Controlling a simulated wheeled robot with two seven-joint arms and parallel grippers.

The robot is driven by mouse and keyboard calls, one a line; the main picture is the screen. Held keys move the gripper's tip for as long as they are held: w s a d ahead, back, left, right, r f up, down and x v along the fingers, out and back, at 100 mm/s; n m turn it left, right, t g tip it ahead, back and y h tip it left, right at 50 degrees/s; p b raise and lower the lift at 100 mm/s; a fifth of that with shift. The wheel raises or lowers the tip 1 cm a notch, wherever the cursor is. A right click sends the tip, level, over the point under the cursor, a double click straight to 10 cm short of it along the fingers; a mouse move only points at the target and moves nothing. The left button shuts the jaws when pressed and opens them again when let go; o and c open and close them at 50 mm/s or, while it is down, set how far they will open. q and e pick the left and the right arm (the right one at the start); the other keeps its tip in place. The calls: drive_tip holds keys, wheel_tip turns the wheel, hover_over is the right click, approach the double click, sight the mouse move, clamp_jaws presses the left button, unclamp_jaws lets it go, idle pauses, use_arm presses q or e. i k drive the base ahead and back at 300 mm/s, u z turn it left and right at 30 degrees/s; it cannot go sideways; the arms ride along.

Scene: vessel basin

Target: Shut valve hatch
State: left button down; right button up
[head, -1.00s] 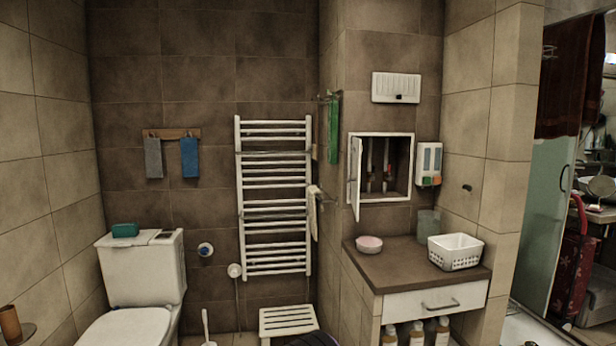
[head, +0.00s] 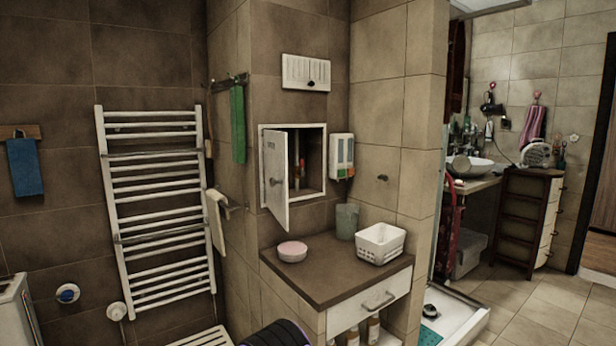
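The valve hatch is a small white door (head: 275,181) hinged on the left side of a white-framed wall recess (head: 323,160). The door stands ajar, swung out from the frame, with a small knob or lock on its face. Pipes with valves (head: 298,172) show inside the recess, partly covered by the door. Neither of my grippers can be made out. A dark rounded part, which may be mine, shows at the bottom edge.
Below the hatch, a brown-topped counter (head: 330,285) holds a pink bowl (head: 292,251), a grey-green cup (head: 347,221) and a white basket (head: 381,243). A soap dispenser (head: 341,156) hangs right of the recess. A towel radiator (head: 160,210) is at left. Tiled floor (head: 545,310) lies open at right.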

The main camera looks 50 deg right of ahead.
sight(275, 142)
drive_tip(key=z, duration=0.7)
drive_tip(key=i, duration=0.6)
drive_tip(key=z, duration=0.65)
drive_tip(key=k, duration=0.5)
drive_tip(key=u, duration=0.8)
drive_tip(key=i, duration=0.5)
drive_tip(key=u, duration=0.05)
